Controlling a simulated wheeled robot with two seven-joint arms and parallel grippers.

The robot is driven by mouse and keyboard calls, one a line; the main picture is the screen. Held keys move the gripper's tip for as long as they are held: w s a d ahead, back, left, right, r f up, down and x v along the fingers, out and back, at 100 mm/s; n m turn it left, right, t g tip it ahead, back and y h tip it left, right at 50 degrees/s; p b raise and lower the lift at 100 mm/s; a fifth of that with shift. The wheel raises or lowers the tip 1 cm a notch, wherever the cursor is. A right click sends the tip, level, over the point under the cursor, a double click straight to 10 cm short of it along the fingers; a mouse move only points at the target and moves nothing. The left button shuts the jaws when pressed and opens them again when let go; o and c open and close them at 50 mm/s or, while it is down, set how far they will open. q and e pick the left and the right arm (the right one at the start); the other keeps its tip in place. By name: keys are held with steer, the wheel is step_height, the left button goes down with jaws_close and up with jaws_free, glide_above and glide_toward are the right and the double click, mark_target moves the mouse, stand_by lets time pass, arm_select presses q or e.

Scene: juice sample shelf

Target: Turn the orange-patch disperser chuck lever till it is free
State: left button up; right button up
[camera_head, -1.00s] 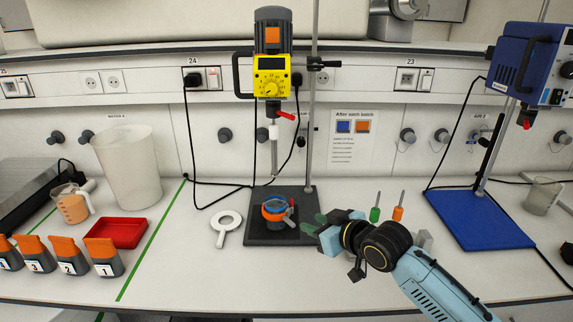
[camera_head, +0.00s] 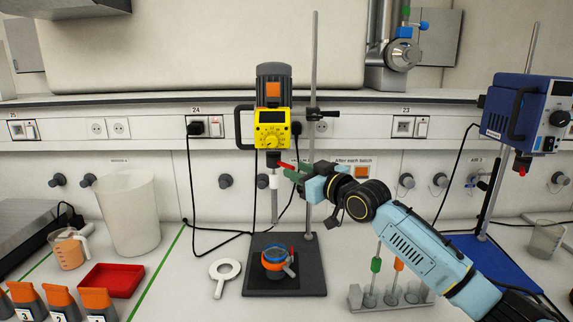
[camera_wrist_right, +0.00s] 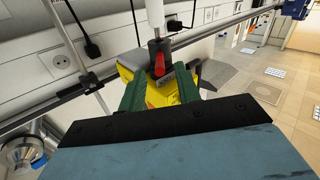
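The disperser with the orange patch (camera_head: 273,89) has a yellow front (camera_head: 271,130) and hangs on a stand at the centre. Its red chuck lever (camera_head: 283,164) sticks out to the right below the yellow body. My right gripper (camera_head: 291,172) is at the lever from the right, with green fingers. My left gripper is out of view.
An orange-ringed vessel (camera_head: 273,268) stands on the dark base plate (camera_head: 312,280) below the shaft. A white ring-shaped tool (camera_head: 224,267) lies beside it. A blue disperser (camera_head: 527,90) stands at right. A rack with green and orange tools (camera_head: 357,298) sits under my right arm.

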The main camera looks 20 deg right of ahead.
mark_target(278, 163)
steer(key=shift+x, duration=2.55)
steer(key=shift+c, duration=0.4)
jaws_close()
